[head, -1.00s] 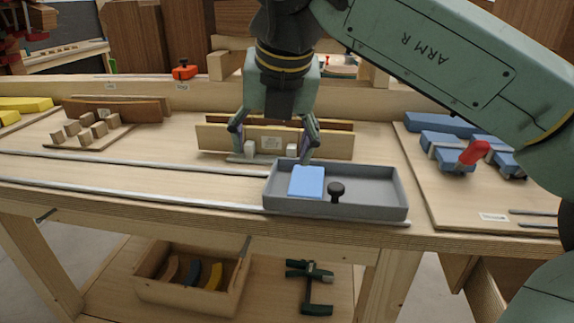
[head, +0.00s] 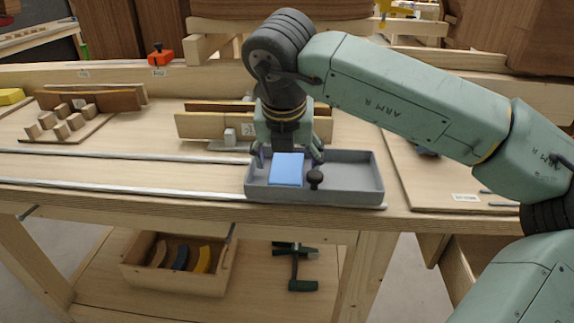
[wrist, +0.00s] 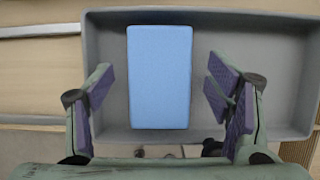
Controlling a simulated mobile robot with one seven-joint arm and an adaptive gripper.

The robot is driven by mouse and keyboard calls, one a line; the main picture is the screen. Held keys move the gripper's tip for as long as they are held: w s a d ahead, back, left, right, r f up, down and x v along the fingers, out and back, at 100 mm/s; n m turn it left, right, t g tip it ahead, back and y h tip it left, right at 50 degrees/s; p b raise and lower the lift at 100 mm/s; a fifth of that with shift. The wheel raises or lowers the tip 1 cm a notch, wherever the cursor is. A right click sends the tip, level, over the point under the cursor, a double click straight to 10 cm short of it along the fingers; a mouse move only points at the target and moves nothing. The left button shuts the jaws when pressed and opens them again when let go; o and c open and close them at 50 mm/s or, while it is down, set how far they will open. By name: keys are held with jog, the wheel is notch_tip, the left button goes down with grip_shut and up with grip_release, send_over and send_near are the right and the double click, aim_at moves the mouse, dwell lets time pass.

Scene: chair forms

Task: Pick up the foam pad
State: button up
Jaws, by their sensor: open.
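The foam pad is a light blue rectangular block (head: 286,169) in the left part of a grey tray (head: 350,191). In the wrist view the foam pad (wrist: 160,76) lies upright in the picture, between and ahead of my two fingers. My gripper (head: 290,158) is open at the tray, with one finger on each side of the pad. In the wrist view my gripper (wrist: 160,98) shows purple finger pads, with a gap between each finger and the blue pad. Nothing is held. I cannot tell the exact height of the fingertips above the tray floor.
Wooden boards (head: 200,124) stand behind the tray. Small wooden blocks (head: 62,128) lie at the left. A metal rail (head: 120,189) runs along the bench front.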

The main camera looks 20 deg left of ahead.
jog(key=shift+f+b, duration=0.35)
jog(key=shift+b, duration=0.25)
dwell(0.6)
jog(key=c, duration=0.8)
